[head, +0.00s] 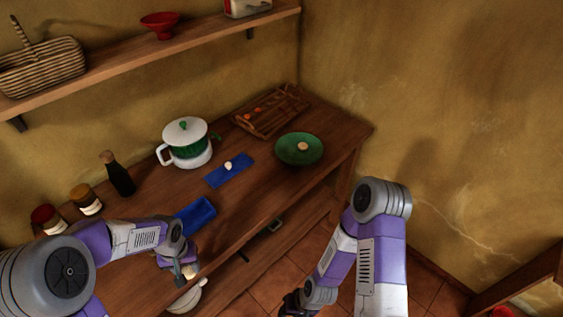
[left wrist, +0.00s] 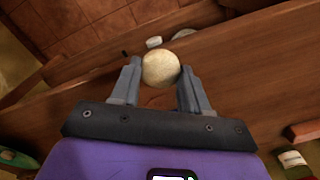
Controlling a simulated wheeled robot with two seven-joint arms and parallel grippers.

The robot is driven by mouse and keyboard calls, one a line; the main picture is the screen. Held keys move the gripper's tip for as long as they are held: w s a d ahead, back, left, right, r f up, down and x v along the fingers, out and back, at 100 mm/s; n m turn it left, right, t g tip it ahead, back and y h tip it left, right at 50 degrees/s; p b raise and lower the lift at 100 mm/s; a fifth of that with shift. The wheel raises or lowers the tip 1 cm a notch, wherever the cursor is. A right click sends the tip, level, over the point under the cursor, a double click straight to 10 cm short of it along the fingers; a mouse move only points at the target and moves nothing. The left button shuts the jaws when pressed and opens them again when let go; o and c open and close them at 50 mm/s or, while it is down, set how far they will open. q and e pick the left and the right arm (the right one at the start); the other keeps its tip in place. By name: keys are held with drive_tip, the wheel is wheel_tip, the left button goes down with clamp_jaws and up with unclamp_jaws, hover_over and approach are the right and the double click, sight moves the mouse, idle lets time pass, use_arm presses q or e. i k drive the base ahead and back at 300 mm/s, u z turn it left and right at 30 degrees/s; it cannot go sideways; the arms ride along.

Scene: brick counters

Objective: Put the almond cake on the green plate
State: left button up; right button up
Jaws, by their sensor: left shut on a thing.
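The green plate (head: 287,158) lies near the right end of the wooden counter, with a small pale round piece (head: 302,146) on it. My left gripper (head: 188,271) is low at the counter's front edge, well to the left of the plate and nearer to me. In the left wrist view, its fingers (left wrist: 160,85) are shut on a pale, round, speckled cake (left wrist: 161,69), which looks like the almond cake.
A blue mat (head: 216,180) with a white egg-like thing (head: 228,165), a blue tray (head: 194,216), a white-green pot (head: 187,154) and a wooden tray (head: 262,122) stand on the counter. A bottle (head: 121,179) and jars (head: 87,202) are left. A white pan-like vessel (head: 186,299) is below my left gripper.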

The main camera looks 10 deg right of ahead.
sight(294, 154)
drive_tip(key=u, duration=0.65)
drive_tip(key=k, duration=0.15)
drive_tip(key=z, duration=1.75)
drive_tip(key=i, duration=1.25)
drive_tip(key=z, duration=0.1)
